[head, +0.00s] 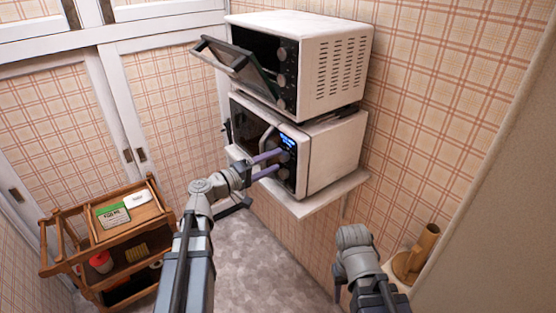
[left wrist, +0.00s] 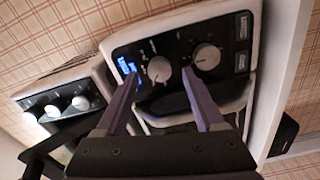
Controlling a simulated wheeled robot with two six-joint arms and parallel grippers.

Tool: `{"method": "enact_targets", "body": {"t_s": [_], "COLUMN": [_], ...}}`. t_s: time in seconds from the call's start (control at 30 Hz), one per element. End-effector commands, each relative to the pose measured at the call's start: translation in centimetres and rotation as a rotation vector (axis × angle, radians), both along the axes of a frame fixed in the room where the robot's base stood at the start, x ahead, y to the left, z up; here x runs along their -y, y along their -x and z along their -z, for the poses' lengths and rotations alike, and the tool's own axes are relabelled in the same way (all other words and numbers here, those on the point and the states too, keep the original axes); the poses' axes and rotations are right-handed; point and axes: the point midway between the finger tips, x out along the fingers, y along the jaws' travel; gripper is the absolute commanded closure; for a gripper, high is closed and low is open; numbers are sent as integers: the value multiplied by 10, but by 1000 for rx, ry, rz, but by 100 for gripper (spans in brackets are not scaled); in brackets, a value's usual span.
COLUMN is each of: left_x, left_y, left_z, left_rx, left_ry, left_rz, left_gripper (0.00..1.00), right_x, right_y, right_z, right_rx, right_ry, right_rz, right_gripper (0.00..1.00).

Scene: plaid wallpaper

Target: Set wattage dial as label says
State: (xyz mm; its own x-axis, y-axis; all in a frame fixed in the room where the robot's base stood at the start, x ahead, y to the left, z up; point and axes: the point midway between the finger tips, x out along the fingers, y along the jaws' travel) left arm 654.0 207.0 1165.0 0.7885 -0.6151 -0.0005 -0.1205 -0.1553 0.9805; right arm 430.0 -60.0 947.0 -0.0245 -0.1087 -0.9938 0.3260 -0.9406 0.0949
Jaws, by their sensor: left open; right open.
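The microwave (head: 335,150) stands on a white wall shelf. Its dark control panel (left wrist: 145,100) has a lit blue display (left wrist: 127,66) and two round dials. One dial (left wrist: 159,69) lies between the fingertips of my left gripper (left wrist: 160,77) in the left wrist view; the other dial (left wrist: 206,56) is just right of the right fingertip. In the head view my left gripper (head: 281,161) is open, its purple fingers at the panel; contact cannot be told. A green and white label card (head: 113,214) lies on the wooden cart, its text too small to read.
A toaster oven (head: 338,62) with its door (head: 238,65) hanging partly open sits above the microwave. The white shelf (head: 318,203) juts out below. The wooden cart (head: 75,258) stands at left, a brown object (head: 415,255) at lower right. Grey floor between is clear.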

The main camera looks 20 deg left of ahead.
Motion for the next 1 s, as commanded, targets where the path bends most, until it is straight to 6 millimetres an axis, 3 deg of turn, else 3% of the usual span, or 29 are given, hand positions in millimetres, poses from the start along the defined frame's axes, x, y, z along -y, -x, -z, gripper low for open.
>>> {"method": "enact_targets", "body": {"t_s": [0.2,0.4,0.87,1.0], "left_x": [-22,-32,-33,-16], "left_y": [29,41,42,44], "left_z": [0,0,0,9], "left_rx": [0,0,0,-24], "left_ry": [0,0,0,-37], "left_rz": [-3,-2,0,40], "left_gripper": [30,30,30,30], "right_x": [0,0,0,0], "right_y": [0,0,0,0], "right_z": [0,0,0,0], "right_rx": [0,0,0,0], "right_ry": [0,0,0,0], "right_rz": [0,0,0,0], "right_gripper": [50,50,50,50]}}
